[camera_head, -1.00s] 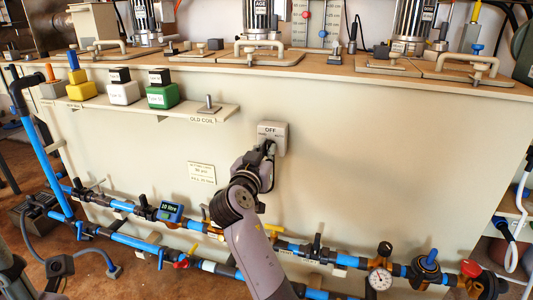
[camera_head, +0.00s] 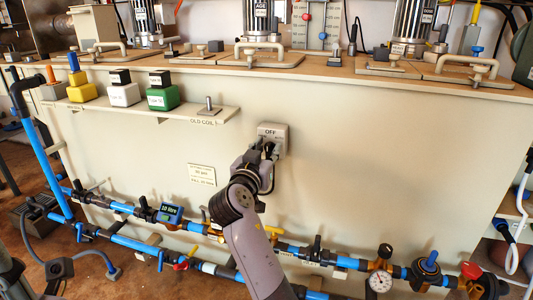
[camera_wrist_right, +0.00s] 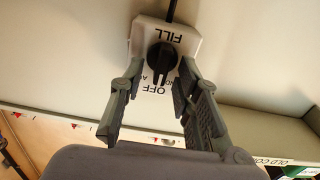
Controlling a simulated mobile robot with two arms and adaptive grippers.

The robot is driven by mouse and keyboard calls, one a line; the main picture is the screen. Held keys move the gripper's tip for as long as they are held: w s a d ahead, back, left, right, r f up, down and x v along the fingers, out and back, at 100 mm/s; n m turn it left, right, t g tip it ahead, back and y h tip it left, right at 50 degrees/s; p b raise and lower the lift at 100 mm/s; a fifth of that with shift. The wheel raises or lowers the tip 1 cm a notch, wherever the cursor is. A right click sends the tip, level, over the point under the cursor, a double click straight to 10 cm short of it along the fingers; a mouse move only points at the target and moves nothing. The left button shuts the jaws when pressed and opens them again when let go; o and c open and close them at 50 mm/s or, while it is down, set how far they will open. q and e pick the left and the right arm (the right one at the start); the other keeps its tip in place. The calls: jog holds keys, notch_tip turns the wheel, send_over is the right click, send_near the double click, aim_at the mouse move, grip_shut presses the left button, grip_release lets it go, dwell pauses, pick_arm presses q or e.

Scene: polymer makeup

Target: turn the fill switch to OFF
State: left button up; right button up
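The fill switch is a pale box with a black knob, on the front panel of the bench. In the head view the switch box (camera_head: 273,131) shows its OFF label at the top, and my gripper covers its lower part. In the right wrist view the switch box (camera_wrist_right: 180,32) appears upside down, with FILL above and OFF below the knob (camera_wrist_right: 161,62).
A small shelf (camera_head: 215,114) with green, white and yellow bottles is left of the switch. Blue pipes with valves and a gauge (camera_head: 380,280) run below along the panel. The panel around the switch is mostly clear.

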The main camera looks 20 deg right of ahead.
notch_tip(320, 180, up, 9)
dwell(0.3)
